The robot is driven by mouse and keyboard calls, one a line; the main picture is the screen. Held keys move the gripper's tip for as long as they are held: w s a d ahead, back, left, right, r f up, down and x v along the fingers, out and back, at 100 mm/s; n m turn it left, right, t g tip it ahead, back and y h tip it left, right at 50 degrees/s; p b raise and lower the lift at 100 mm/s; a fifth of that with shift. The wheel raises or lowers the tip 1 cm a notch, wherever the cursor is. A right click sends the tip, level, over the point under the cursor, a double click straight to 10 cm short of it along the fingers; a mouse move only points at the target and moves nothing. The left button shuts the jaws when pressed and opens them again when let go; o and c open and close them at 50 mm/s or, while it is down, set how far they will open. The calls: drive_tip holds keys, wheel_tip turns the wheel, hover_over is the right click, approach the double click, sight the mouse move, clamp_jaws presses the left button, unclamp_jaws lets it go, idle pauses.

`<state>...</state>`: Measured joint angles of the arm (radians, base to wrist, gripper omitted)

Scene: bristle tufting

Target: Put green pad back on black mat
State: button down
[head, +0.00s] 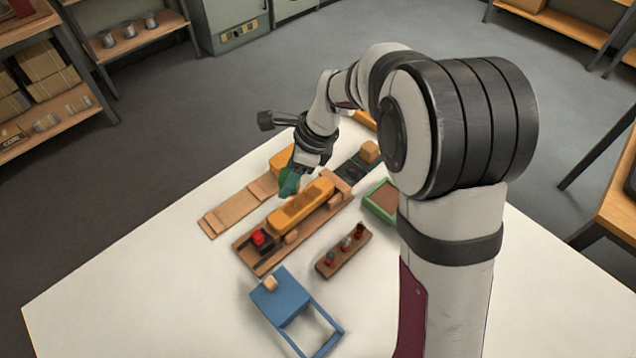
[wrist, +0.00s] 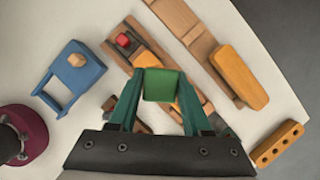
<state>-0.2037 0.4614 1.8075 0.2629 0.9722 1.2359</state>
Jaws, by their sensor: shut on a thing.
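The green pad (wrist: 161,84) is between the two teal fingers of my gripper (wrist: 160,92) in the wrist view. My gripper is shut on it. In the head view my gripper (head: 289,184) holds it above the table, by the far end of the long orange block; pad and fingertips are hard to tell apart there. The black mat (head: 352,172) lies to the right of my gripper in the head view, with a wooden block (head: 370,152) at its far end.
A wooden fixture (head: 262,262) holds the orange block (head: 302,203) and a red block (head: 258,237). A wooden board (head: 232,210) lies to the left. A green-rimmed tray (head: 378,214), a small wooden rack (head: 343,254) and a blue frame (head: 281,292) stand nearby.

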drive_tip(key=w+d+f+m+t, duration=0.1)
drive_tip(key=w+d+m, duration=0.2)
drive_tip(key=d, duration=0.5)
drive_tip(key=w+d+f+m+t+h, duration=0.15)
drive_tip(key=w+d, duration=0.25)
drive_tip(key=d, duration=0.4)
drive_tip(key=w+d+f+m, duration=0.1)
drive_tip(key=w+d+m, duration=0.25)
drive_tip(key=d, duration=0.45)
approach(345, 169)
drive_tip(key=shift+w+a+f, duration=0.4)
drive_tip(key=shift+w+f, duration=0.15)
drive_tip(key=shift+w+a+f, duration=0.1)
drive_tip(key=shift+a+f, duration=0.1)
drive_tip(key=shift+f, duration=1.95)
drive_tip(key=shift+f, duration=0.1)
drive_tip(key=shift+c, duration=1.7)
unclamp_jaws()
